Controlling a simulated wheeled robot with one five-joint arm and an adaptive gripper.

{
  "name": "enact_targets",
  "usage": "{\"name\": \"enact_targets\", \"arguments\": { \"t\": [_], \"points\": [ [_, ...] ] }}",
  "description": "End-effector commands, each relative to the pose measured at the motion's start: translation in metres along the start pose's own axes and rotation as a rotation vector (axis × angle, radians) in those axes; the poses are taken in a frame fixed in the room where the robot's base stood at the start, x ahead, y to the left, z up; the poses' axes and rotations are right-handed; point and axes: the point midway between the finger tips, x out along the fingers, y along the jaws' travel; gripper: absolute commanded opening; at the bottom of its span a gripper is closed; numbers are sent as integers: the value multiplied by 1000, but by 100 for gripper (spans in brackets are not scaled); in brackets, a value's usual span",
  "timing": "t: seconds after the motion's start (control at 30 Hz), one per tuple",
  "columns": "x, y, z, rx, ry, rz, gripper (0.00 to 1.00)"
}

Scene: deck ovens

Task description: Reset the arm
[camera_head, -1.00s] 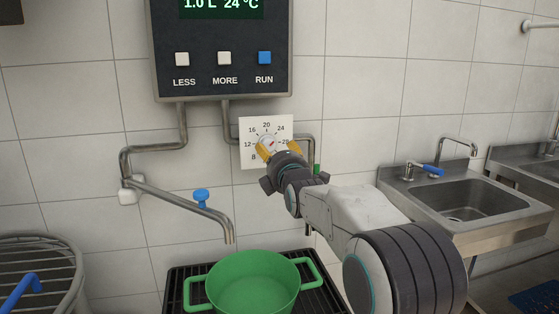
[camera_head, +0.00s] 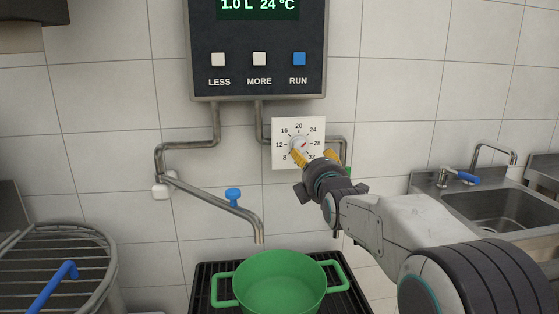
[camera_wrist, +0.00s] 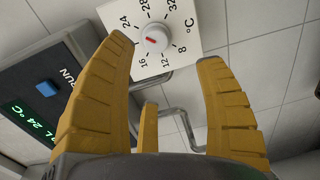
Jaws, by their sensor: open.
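My gripper (camera_head: 315,157) is open and empty, with its yellow fingers raised in front of the lower part of the white temperature dial plate (camera_head: 284,131) on the wall. In the wrist view the fingers of my gripper (camera_wrist: 168,85) are spread wide. The dial's round knob (camera_wrist: 155,38) with a red mark shows beyond the gap between them, clear of both fingers. The knob's red mark points near the 24 in the wrist view.
A dark control box (camera_head: 258,75) above reads 1.0 L 24 °C. A spout (camera_head: 215,200) with a blue tap (camera_head: 233,195) ends above a green pot (camera_head: 280,285) on a black grate (camera_head: 205,288).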

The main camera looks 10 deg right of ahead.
Motion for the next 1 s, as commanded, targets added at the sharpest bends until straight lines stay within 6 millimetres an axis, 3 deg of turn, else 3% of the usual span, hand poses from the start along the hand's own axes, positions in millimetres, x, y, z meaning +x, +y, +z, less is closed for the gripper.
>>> {"name": "enact_targets", "arguments": {
  "t": [0.03, 0.17, 0.27, 0.7, 0.9, 1.0],
  "points": [
    [-9, 10, -1, 38, -2, -28, 65],
    [-44, 15, -1, 210, -26, -167, 65],
    [-85, 14, -1, 388, -77, -308, 65],
    [-308, -16, 0, 1084, -603, -809, 65],
    [-379, -27, 1, 1235, -834, -895, 65],
    [-399, -30, 1, 1275, -907, -912, 65]
  ]
}}
